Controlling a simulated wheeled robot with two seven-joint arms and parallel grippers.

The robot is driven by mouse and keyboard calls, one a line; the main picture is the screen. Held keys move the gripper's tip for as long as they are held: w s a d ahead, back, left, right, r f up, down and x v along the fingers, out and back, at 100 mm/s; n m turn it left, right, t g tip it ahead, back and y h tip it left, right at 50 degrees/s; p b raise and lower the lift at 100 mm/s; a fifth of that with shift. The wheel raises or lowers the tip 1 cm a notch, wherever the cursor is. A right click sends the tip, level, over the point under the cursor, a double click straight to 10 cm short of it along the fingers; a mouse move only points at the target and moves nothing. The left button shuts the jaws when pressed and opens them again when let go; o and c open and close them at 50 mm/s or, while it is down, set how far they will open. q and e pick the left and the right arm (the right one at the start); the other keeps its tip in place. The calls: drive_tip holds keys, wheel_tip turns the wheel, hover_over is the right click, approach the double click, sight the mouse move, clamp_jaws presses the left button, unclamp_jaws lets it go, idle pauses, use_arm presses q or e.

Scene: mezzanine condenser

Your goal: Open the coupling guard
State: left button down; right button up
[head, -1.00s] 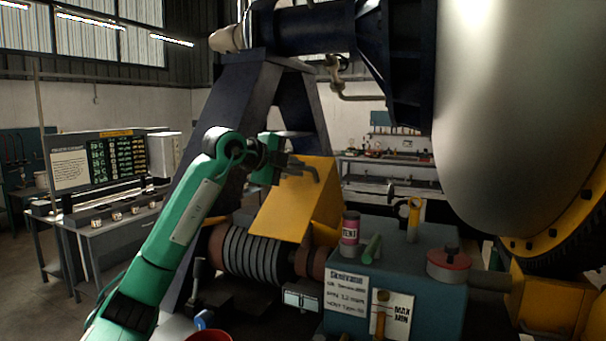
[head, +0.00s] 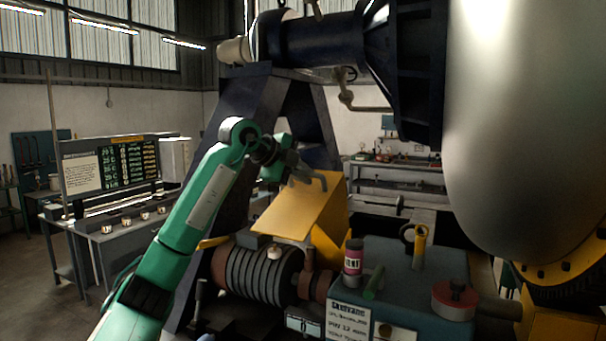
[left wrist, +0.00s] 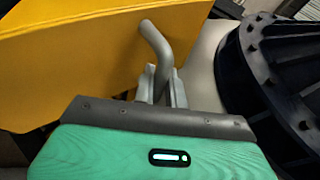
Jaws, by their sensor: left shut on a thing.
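The coupling guard (head: 303,208) is a yellow sheet-metal cover, tilted up above the shaft between the ribbed motor and the teal housing. Its grey bent handle (head: 318,180) is at its upper edge. My left gripper (head: 296,172) is shut on this handle. In the left wrist view the fingers (left wrist: 160,92) close around the handle's bar (left wrist: 155,45), with the yellow guard (left wrist: 80,60) filling the upper left. Below the guard a round pale knob (head: 274,252) and a brown shaft part (head: 308,270) show. My right gripper is not in view.
The ribbed motor (head: 250,275) lies below left of the guard. The teal housing (head: 400,285) with a red-lidded cap (head: 455,298) and a small can (head: 353,262) is close on the right. A large pale vessel (head: 520,120) blocks the far right.

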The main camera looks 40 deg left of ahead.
use_arm(q)
drive_tip(key=c, duration=1.5)
unclamp_jaws()
drive_tip(key=shift+c, duration=0.2)
drive_tip(key=shift+o, duration=0.4)
drive_tip(key=shift+w+f, duration=0.1)
drive_tip(key=shift+w, duration=0.05)
drive_tip(key=shift+s+a+r+b, duration=0.15)
drive_tip(key=shift+s+r+b, duration=0.15)
drive_tip(key=shift+s+b, duration=0.25)
drive_tip(key=b+v, duration=0.4)
drive_tip(key=v, duration=0.8)
drive_tip(key=shift+s+r, duration=0.2)
drive_tip(key=shift+s, duration=0.05)
